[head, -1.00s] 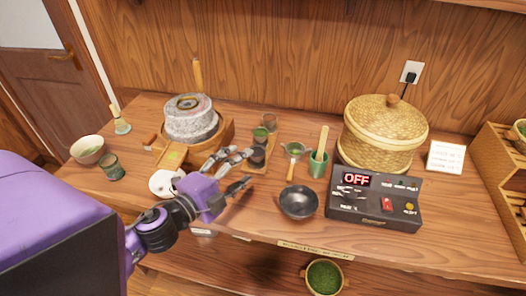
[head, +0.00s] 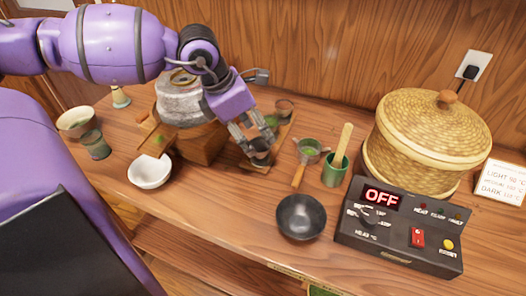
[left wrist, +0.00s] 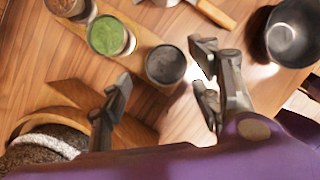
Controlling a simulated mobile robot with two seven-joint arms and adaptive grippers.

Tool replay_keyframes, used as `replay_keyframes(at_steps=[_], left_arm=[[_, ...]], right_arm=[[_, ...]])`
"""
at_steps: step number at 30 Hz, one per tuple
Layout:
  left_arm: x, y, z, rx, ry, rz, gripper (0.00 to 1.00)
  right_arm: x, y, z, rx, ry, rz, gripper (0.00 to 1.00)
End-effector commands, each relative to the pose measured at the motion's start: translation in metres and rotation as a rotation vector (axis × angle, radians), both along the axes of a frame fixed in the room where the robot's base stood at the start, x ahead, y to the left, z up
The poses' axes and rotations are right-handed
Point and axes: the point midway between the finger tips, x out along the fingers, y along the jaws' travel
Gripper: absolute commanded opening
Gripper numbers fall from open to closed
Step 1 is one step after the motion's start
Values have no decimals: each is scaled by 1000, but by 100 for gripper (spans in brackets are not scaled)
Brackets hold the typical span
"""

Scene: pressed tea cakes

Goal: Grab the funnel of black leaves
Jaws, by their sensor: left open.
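The funnel of black leaves (head: 259,149) is a small dark-filled cup at the near end of a narrow wooden rack (head: 262,165). It also shows in the left wrist view (left wrist: 165,64), with a grey-black top. A green-filled cup (left wrist: 108,36) sits beside it on the rack. My left gripper (head: 254,143) points down at the near end of the rack. It is open, its fingers on either side of the dark funnel in the wrist view, with a gap to it. In the head view the fingers partly cover the funnel. My right gripper is not in view.
A stone mill (head: 180,98) stands left of the rack, under my forearm. A black bowl (head: 301,217), a green cup with a wooden stick (head: 335,170) and a handled strainer (head: 309,151) lie to the right. A white bowl (head: 150,171) is near the front edge.

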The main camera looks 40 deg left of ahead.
Motion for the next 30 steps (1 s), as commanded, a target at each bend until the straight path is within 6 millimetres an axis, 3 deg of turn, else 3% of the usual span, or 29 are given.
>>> replay_keyframes(at_steps=[10,20,30], left_arm=[[11,-10,-46,-6,-1,-1,57],[14,-11,-53,-3,-1,-1,57],[14,-11,-53,-4,0,0,15]], right_arm=[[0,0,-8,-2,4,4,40],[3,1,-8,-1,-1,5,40],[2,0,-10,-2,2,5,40]])
